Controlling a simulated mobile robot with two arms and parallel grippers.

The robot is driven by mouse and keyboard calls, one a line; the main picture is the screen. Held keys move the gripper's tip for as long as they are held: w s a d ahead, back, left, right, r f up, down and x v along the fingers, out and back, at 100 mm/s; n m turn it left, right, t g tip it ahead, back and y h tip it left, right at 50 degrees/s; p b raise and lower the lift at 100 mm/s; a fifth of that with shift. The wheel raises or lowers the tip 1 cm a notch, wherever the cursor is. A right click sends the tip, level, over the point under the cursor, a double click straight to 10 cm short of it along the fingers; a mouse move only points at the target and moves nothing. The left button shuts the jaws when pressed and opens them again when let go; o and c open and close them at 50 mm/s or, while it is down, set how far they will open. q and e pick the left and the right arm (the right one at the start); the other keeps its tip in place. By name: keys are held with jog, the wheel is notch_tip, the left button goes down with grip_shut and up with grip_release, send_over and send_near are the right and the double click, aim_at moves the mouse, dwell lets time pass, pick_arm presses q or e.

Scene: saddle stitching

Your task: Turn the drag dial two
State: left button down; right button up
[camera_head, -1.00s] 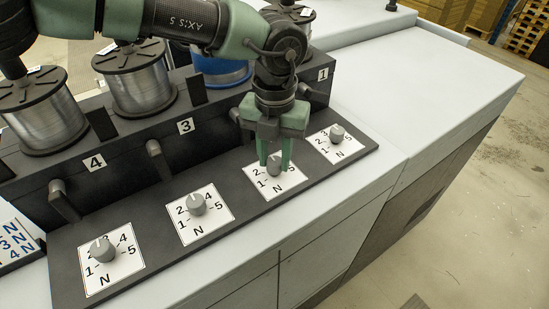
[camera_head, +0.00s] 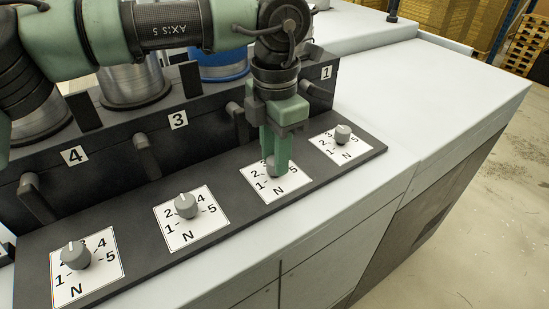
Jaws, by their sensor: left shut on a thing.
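Drag dial two (camera_head: 270,166) is a small grey knob on a white number card (camera_head: 292,186), second from the right in the row. My left gripper (camera_head: 275,170) points down over it, with its green fingers shut on the knob. The fingers hide most of the knob and some of the card's numbers, so I cannot read its setting. The marks 1, 2 and N show beside the fingers. My right gripper is out of view.
Similar dials stand on both sides: one at the right (camera_head: 342,133), one to the left (camera_head: 186,205) and one at far left (camera_head: 75,255). Wire spools (camera_head: 135,85) and grey levers (camera_head: 147,157) stand behind. The white top (camera_head: 430,90) at right is clear.

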pick_arm(q)
jog(key=shift+m, duration=0.3)
jog(key=c, duration=1.1)
grip_release()
jog(key=shift+d, duration=0.1)
jog(key=shift+o, duration=0.2)
jog(key=shift+r, duration=0.1)
notch_tip(320, 180, up, 6)
jog(key=shift+w+r+b, duration=0.1)
jog(key=shift+b, duration=0.85)
jog(key=shift+r, duration=0.65)
